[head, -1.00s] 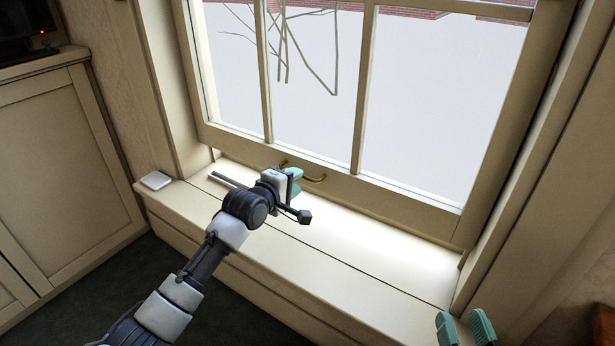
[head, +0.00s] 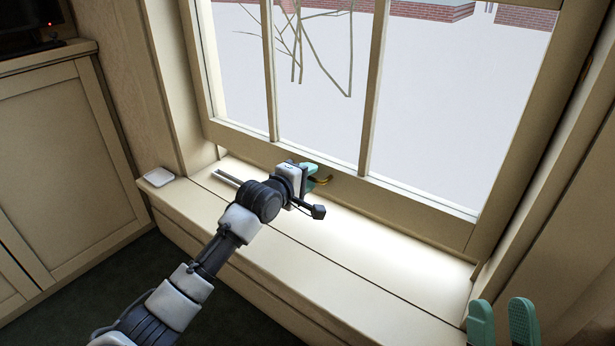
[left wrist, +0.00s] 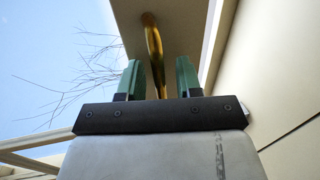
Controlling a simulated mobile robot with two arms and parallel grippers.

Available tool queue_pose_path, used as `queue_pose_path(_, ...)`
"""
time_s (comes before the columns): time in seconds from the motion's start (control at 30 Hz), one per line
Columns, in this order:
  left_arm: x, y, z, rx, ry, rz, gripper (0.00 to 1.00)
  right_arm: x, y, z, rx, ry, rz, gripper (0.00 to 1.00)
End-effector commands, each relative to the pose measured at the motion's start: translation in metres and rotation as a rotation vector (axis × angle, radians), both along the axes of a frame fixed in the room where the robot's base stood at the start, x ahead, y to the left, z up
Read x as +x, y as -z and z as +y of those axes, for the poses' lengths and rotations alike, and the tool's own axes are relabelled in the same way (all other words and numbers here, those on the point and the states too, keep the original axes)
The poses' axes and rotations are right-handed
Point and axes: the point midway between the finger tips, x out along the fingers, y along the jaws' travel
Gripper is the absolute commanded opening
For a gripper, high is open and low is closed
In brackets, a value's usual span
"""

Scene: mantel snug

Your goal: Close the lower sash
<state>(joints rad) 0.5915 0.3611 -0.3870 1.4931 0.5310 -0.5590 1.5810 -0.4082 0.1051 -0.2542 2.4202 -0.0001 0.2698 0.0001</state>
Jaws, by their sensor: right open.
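The lower sash (head: 412,212) is a cream window frame with vertical bars. Its bottom rail stands above the sill (head: 400,268), with a gap below it. A brass handle (head: 325,180) is on the rail, partly hidden by my left gripper (head: 312,176). In the left wrist view the handle (left wrist: 153,50) runs between the two green fingers of the left gripper (left wrist: 159,80), which are apart with space visible beside the bar. My right gripper (head: 503,322) is open and empty at the bottom right, away from the sash.
A cream cabinet (head: 60,165) stands at the left. The sill surface under the sash is otherwise clear.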

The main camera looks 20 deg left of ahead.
Motion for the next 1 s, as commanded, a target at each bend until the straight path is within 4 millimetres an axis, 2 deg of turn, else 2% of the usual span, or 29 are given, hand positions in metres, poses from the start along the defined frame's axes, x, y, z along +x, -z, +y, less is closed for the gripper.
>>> queue_pose_path(0.03, 0.000, 0.000, 0.000, 0.000, 0.000, 0.000, 0.30, 0.000, 0.000, 0.000, 0.000, 0.000, 0.000, 0.43)
queue_pose_path(0.23, 0.000, 0.000, 0.000, 0.000, 0.000, 0.000, 0.00, 0.000, 0.000, 0.000, 0.000, 0.000, 0.001, 0.43)
queue_pose_path(0.47, 0.000, 0.000, 0.000, 0.000, 0.000, 0.000, 0.00, 0.000, 0.000, 0.000, -0.001, 0.001, 0.001, 0.43)
queue_pose_path(0.57, 0.000, 0.007, 0.000, 0.000, 0.000, 0.003, 0.00, 0.001, 0.000, 0.000, -0.002, 0.001, 0.006, 0.43)
queue_pose_path(0.67, 0.000, 0.027, 0.000, 0.000, 0.000, 0.011, 0.00, 0.004, 0.004, 0.000, -0.014, 0.002, 0.053, 0.43)
queue_pose_path(0.73, -0.001, 0.050, -0.001, 0.001, 0.000, 0.017, 0.00, 0.005, 0.007, 0.000, -0.018, 0.003, 0.064, 0.43)
queue_pose_path(0.8, -0.002, 0.075, 0.000, 0.001, 0.000, 0.019, 0.00, -0.001, 0.003, 0.000, 0.002, -0.001, -0.006, 0.43)
queue_pose_path(1.0, -0.001, 0.102, -0.001, 0.004, 0.002, 0.011, 0.00, -0.023, -0.015, -0.002, 0.068, -0.013, -0.223, 0.43)
